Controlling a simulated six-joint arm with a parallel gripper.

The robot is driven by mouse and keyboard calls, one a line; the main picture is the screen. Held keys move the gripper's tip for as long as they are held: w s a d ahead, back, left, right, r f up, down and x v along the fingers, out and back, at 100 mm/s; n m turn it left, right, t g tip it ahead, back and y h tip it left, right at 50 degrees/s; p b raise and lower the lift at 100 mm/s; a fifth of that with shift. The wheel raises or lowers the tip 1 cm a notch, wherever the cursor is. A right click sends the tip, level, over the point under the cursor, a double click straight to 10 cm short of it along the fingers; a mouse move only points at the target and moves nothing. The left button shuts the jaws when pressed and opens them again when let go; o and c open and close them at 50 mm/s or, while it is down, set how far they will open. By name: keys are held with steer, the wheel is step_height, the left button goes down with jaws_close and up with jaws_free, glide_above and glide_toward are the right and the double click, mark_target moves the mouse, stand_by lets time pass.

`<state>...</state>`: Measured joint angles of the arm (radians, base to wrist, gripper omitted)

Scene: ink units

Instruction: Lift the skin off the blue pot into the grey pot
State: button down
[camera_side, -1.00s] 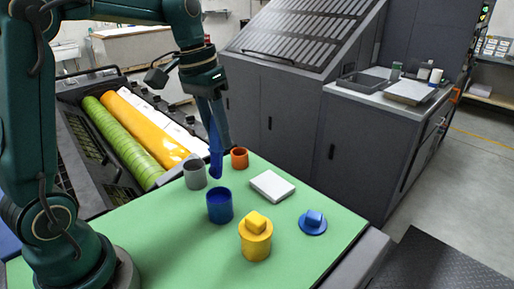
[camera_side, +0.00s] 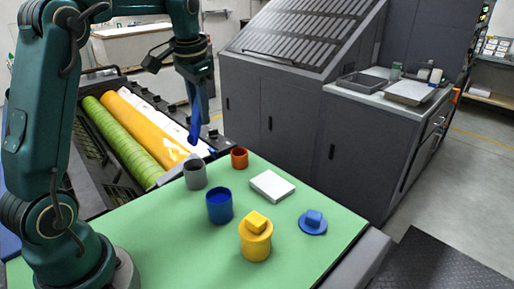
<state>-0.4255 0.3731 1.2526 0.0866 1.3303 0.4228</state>
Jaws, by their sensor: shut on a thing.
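My gripper (camera_side: 198,98) is at the upper left middle, above and beyond the grey pot. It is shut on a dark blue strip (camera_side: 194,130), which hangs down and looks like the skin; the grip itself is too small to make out. The grey pot (camera_side: 195,177) stands open at the far left of the green mat, below the strip and apart from it. The blue pot (camera_side: 219,209) stands open in front of it, with blue ink inside. Its blue lid (camera_side: 313,224) lies on the mat to the right.
An orange-red pot (camera_side: 239,159) stands right of the grey pot. A white block (camera_side: 272,186) lies at mid mat. The green mat (camera_side: 160,240) is clear at left. Ink rollers (camera_side: 148,130) lie behind the mat's left side.

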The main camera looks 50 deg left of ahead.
steer(key=s+d+x, duration=0.1)
steer(key=x, duration=0.7)
steer(key=shift+s+f, duration=0.45)
steer(key=shift+f, duration=0.15)
steer(key=shift+a, duration=0.1)
steer(key=shift+w+a+r+v, duration=0.1)
steer(key=shift+w+a+v, duration=0.15)
steer(key=shift+v, duration=1.35)
steer(key=shift+w+a+r+v, duration=0.1)
steer(key=shift+w+a+v, duration=0.15)
steer(key=shift+v, duration=1.4)
steer(key=shift+w+a+v, duration=0.15)
steer(key=shift+a+v, duration=0.1)
steer(key=shift+v, duration=1.35)
